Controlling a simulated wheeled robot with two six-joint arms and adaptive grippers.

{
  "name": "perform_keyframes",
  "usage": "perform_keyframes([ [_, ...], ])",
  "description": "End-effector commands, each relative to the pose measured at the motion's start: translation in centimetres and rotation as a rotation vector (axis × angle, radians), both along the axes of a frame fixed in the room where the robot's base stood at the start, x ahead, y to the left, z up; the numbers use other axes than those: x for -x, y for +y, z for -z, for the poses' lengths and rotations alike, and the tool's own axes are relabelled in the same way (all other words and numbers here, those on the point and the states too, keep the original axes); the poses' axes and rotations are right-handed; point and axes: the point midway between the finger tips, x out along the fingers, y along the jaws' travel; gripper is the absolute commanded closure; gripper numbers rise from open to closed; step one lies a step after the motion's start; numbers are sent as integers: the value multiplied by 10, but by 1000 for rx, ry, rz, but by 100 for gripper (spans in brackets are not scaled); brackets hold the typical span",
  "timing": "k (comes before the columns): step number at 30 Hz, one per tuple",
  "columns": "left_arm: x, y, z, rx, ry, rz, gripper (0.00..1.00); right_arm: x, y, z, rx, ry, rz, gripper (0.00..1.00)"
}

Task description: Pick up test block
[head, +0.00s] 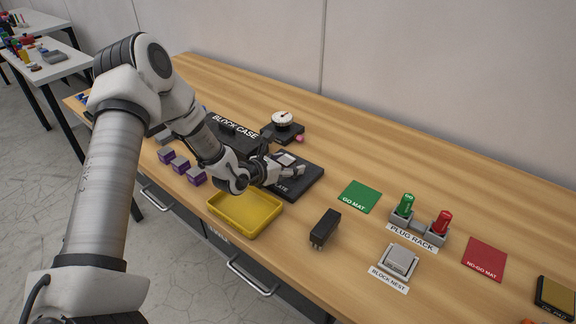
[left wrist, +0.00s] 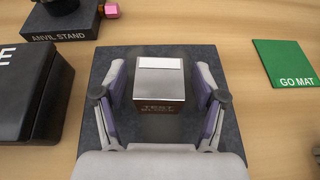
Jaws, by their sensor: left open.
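The test block (left wrist: 159,84) is a silver, box-shaped metal piece with dark lettering on its near face. It sits on the dark granite plate (left wrist: 91,125). My left gripper (left wrist: 168,83) is open, with one finger on each side of the block in the left wrist view. In the head view the block (head: 287,158) shows small beside my left gripper (head: 287,167), over the plate (head: 308,181). My right gripper is not in view.
The black block case (head: 236,130) stands left of the plate, the anvil stand (head: 283,128) behind it. The yellow tray (head: 246,212) is in front. The green go mat (head: 360,196), plug rack (head: 418,225), block nest (head: 398,262) and red no-go mat (head: 485,259) lie to the right.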

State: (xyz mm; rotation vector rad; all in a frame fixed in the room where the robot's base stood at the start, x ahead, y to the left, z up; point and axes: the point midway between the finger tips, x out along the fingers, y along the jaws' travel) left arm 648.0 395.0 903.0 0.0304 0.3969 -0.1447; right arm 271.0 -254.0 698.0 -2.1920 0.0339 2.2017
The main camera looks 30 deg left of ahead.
Motion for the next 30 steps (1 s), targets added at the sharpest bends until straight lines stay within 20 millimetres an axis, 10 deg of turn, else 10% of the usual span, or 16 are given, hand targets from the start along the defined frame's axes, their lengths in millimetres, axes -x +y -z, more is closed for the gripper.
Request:
perform_keyframes([
  [4, 0, 0, 0, 1, 0, 0, 29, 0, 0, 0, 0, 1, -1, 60],
  [11, 0, 0, 0, 0, 0, 0, 100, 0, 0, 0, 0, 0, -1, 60],
  [30, 0, 0, -29, 2, -5, 0, 100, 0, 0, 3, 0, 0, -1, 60],
])
